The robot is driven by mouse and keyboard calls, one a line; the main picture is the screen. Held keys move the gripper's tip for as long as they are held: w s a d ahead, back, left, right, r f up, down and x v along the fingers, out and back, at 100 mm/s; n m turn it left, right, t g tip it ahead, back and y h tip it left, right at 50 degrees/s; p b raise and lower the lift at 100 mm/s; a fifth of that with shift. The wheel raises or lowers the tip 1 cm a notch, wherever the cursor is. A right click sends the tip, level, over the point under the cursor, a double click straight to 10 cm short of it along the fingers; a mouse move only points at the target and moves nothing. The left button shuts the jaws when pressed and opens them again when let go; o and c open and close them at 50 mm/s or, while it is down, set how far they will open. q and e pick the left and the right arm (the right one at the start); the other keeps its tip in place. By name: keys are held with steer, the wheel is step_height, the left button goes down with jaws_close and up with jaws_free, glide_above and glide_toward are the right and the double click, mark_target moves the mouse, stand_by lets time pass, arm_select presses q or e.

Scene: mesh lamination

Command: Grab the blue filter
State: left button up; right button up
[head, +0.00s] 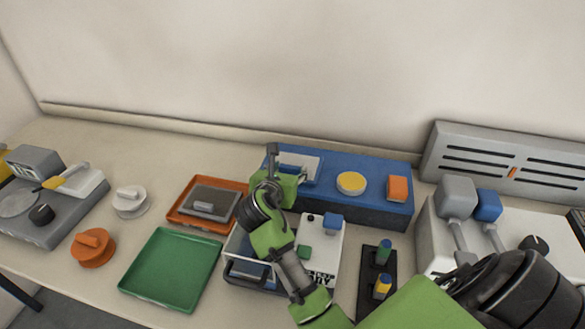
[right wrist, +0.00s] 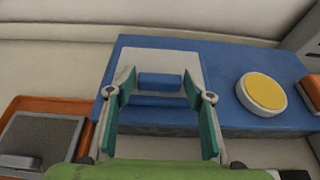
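The blue filter shows in the right wrist view as a pale flat plate (right wrist: 184,62) with a blue block-shaped handle (right wrist: 160,81). It lies on the left part of a long blue stand. In the head view the plate (head: 308,160) is partly hidden by my right gripper (head: 288,165). In the right wrist view my right gripper (right wrist: 160,88) is open, with one finger on each side of the handle. I see a gap between each finger and the handle; their height difference is hard to judge. My left gripper is not in view.
The blue stand (head: 390,208) also carries a yellow-topped round piece (head: 351,183) and an orange block (head: 398,188). An orange tray (head: 181,214) with a grey mesh piece and a green tray (head: 172,270) lie left. A grey slotted unit (head: 440,155) stands right.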

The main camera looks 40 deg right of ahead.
steer(key=c, duration=0.6)
